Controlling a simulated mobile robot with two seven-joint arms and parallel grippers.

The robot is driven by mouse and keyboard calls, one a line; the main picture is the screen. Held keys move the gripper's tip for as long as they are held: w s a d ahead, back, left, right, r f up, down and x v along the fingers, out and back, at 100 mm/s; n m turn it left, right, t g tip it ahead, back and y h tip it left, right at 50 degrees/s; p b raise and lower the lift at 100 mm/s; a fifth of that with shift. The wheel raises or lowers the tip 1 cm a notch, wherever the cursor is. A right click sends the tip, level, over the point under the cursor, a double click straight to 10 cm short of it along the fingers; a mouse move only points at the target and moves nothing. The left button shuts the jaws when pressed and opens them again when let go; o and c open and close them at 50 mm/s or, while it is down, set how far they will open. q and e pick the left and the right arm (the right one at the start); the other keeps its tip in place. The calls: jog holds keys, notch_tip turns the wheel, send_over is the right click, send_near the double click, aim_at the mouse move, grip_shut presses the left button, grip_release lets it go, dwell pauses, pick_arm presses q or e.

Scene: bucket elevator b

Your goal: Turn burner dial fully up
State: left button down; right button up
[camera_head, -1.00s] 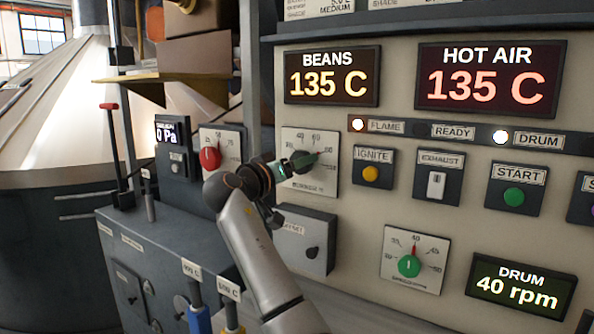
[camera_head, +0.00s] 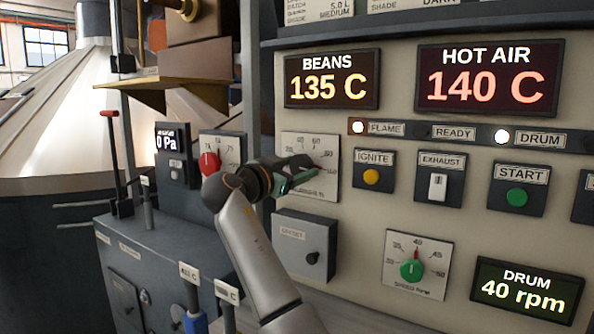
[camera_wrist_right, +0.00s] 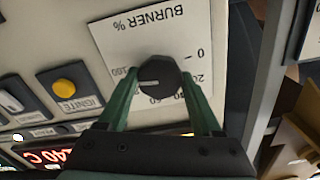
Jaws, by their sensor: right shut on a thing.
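The black burner dial (camera_wrist_right: 160,76) sits on a white plate (camera_wrist_right: 150,40) marked "BURNER %", seen upside down in the right wrist view. My right gripper (camera_wrist_right: 161,92) is shut on the dial, with one green finger on each side. The dial's white line points left in that view, toward the high end of the scale; the "0" is on the right. In the head view my right gripper (camera_head: 304,172) covers the dial, and the burner plate (camera_head: 297,145) shows around it. My left gripper is not in view.
The ignite button (camera_head: 371,176) is right of the burner plate. A grey box with a small black knob (camera_head: 312,258) is below, and a red dial (camera_head: 209,162) is left. The hot air display (camera_head: 487,78) reads 140 C and the beans display (camera_head: 332,78) 135 C.

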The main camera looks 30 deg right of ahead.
jog(key=shift+m, duration=0.3)
jog(key=o, duration=1.3)
jog(key=shift+o, duration=0.2)
